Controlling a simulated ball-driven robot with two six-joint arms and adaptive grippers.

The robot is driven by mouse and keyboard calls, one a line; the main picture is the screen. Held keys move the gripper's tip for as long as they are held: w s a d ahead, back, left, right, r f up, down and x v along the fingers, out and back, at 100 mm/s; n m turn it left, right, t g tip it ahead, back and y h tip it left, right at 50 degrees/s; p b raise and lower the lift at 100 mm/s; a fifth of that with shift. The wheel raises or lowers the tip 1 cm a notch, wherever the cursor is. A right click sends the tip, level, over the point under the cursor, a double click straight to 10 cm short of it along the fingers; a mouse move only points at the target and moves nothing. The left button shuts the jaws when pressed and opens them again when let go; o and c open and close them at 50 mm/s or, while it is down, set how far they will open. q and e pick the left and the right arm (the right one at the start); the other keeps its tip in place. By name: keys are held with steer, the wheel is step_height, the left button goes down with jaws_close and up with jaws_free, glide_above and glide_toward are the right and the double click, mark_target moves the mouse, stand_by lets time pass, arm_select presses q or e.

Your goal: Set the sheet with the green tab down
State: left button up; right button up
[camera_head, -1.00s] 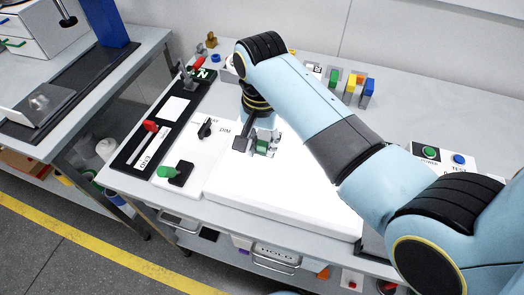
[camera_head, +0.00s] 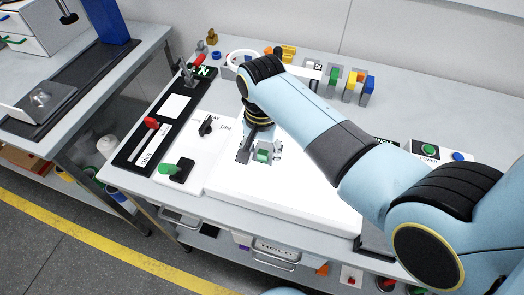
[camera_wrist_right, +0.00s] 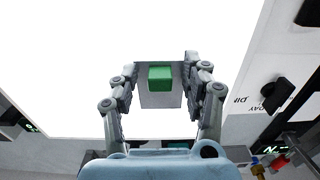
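The sheet is a small grey piece (camera_wrist_right: 160,101) with a green block-like tab (camera_wrist_right: 160,77), seen over the bright white panel in the right wrist view. The tab also shows in the head view (camera_head: 263,155), over the white light panel (camera_head: 300,193). My right gripper (camera_wrist_right: 160,75) is around the sheet, with a finger on each side and visible gaps between the fingers and the tab. It looks open. In the head view the right gripper (camera_head: 260,150) points down, close over the panel. Whether the sheet rests flat is hard to tell. My left gripper is not in view.
A black strip with a red-handled part (camera_head: 150,124) lies farther left. Several coloured blocks (camera_head: 352,84) stand at the back. A button box (camera_head: 436,152) is at right.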

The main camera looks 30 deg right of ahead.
mark_target(262, 154)
step_height(262, 154, up, 12)
steer(key=shift+r+b, duration=0.2)
steer(key=shift+b, duration=0.15)
steer(key=shift+f, duration=0.1)
stand_by(0.5)
